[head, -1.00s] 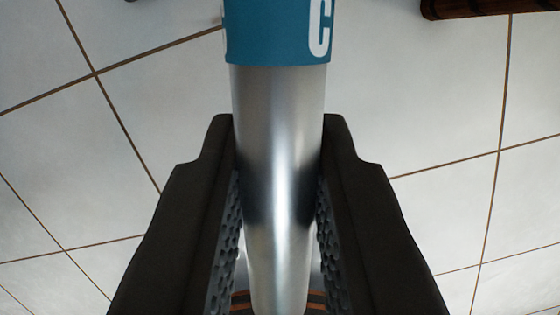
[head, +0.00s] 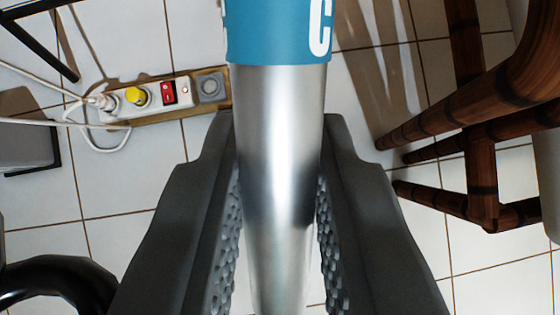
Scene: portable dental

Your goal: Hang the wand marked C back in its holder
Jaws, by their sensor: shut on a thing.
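The wand marked C (head: 282,130) is a silver metal tube with a blue band bearing a white letter C at the top of the head view. My gripper (head: 280,150) is shut on the silver tube, with one dark finger on each side and textured pads against it. The wand runs lengthwise through the middle of the picture, and its upper end is cut off by the frame. The holder cannot be made out in this view.
A power strip (head: 165,97) with plugs and white cables lies on the tiled floor (head: 130,190) at left. Brown wooden furniture legs (head: 480,175) stand at right. A black curved tube (head: 60,280) is at lower left, and a grey box (head: 25,140) is at the left edge.

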